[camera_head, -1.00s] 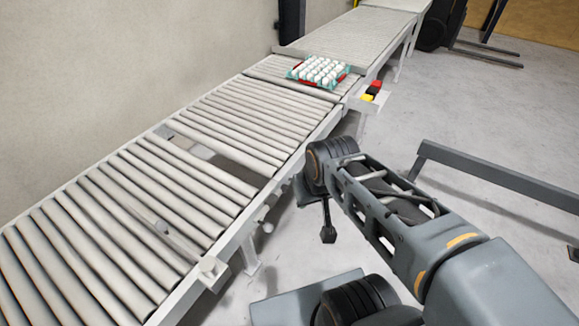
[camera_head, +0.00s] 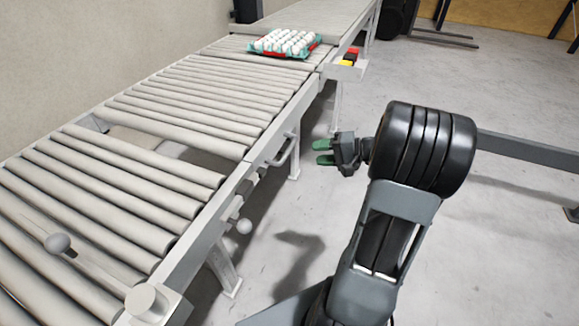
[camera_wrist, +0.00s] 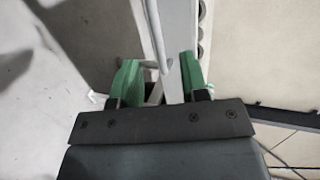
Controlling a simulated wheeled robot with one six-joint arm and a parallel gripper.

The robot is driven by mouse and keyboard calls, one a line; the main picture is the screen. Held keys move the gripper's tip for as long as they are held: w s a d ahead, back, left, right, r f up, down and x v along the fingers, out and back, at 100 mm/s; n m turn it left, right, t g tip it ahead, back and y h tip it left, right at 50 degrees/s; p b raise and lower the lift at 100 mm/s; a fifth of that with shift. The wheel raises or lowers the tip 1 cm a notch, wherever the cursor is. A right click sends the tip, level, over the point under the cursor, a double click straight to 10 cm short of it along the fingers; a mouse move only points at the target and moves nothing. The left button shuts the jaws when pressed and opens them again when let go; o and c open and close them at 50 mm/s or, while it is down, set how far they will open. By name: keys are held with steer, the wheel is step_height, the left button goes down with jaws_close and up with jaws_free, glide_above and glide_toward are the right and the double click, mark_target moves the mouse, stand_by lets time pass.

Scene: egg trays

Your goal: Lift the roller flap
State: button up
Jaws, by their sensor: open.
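The roller flap appears to be the section of grey rollers (camera_head: 200,100) beyond the gap in the conveyor, level with the rest of the bed. A pale bar handle (camera_head: 286,146) sticks out from its near side rail. My gripper (camera_head: 322,152) is open and empty, its green fingers pointing left toward the handle with a small space between them. In the wrist view the green fingers are spread (camera_wrist: 160,80), with a pale rail and a thin curved bar, likely the handle, ahead between them. I cannot tell whether a finger touches it.
A teal and red tray of white eggs (camera_head: 270,55) stands farther up the conveyor. A button box (camera_head: 350,57) sits beside it. A dark barrier bar (camera_head: 530,149) is at right. The floor between is clear.

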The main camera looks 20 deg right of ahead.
mark_target(291, 149)
steer(key=w+d+f+m+t+b, duration=0.1)
steer(key=d+f+t, duration=0.1)
steer(key=d, duration=0.1)
steer(key=b+x, duration=0.2)
steer(key=x, duration=1)
steer(key=shift+w+a+f, duration=0.1)
steer(key=shift+w+f, duration=0.05)
steer(key=shift+w, duration=0.25)
jaws_close()
